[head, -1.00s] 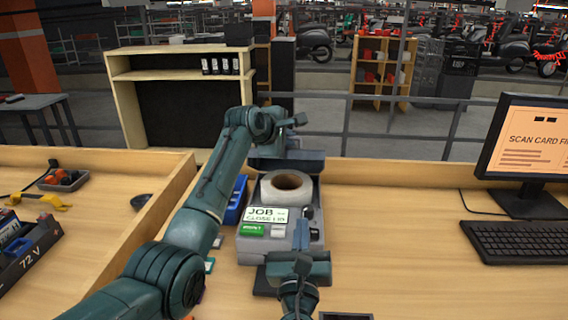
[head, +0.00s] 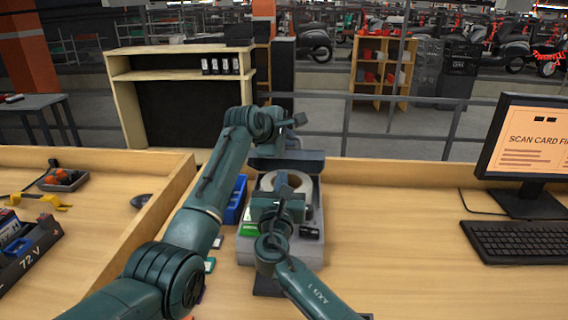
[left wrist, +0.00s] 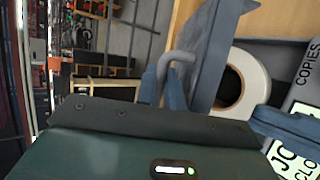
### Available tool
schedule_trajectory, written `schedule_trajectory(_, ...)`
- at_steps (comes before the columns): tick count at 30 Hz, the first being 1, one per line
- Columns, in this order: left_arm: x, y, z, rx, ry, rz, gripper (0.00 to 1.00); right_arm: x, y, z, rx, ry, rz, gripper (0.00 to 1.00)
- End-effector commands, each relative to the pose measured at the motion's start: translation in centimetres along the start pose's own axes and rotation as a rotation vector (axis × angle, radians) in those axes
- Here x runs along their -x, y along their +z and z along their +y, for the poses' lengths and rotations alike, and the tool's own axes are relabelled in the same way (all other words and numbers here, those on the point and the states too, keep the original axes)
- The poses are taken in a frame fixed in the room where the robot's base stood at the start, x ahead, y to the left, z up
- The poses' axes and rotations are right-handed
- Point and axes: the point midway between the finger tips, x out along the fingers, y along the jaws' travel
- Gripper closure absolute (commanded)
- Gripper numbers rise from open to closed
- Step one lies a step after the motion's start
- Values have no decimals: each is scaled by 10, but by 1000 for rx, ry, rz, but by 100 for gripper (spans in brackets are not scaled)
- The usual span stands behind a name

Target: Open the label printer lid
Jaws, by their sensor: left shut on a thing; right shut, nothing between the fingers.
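The label printer (head: 310,252) stands on the bench with its grey lid (head: 312,156) raised at the back. A white label roll (head: 267,182) sits exposed inside. In the left wrist view the lid (left wrist: 213,55) stands up beside the roll (left wrist: 255,75). My left gripper (head: 286,143) is at the raised lid, shut on its grey handle (left wrist: 182,58). My right gripper (head: 283,182) is shut and empty, above the printer. It hides part of the roll and most of the printer's front panel; I cannot tell whether it touches anything.
A blue bin (head: 236,206) stands close at the printer's left. A wooden divider (head: 160,215) runs farther left. A monitor (head: 530,150) and keyboard (head: 520,242) stand at the right. The bench between printer and keyboard is clear.

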Motion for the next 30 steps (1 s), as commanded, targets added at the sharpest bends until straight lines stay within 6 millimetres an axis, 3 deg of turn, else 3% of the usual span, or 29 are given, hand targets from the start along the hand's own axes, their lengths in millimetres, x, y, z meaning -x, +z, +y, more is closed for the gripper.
schedule_trajectory(6, 0, -1, 1, 0, 2, 2, 100, -35, 2, 0, 4, 0, -2, 100)
schedule_trajectory(12, 0, -1, 1, -1, 2, 2, 100, -55, 1, 1, 3, 1, -1, 100)
schedule_trajectory(18, 0, -1, 1, 0, 2, 2, 100, -65, 1, 0, 2, 0, -1, 100)
schedule_trajectory(30, 0, -1, 1, 0, 2, 2, 100, -67, 0, 0, 0, 1, 0, 100)
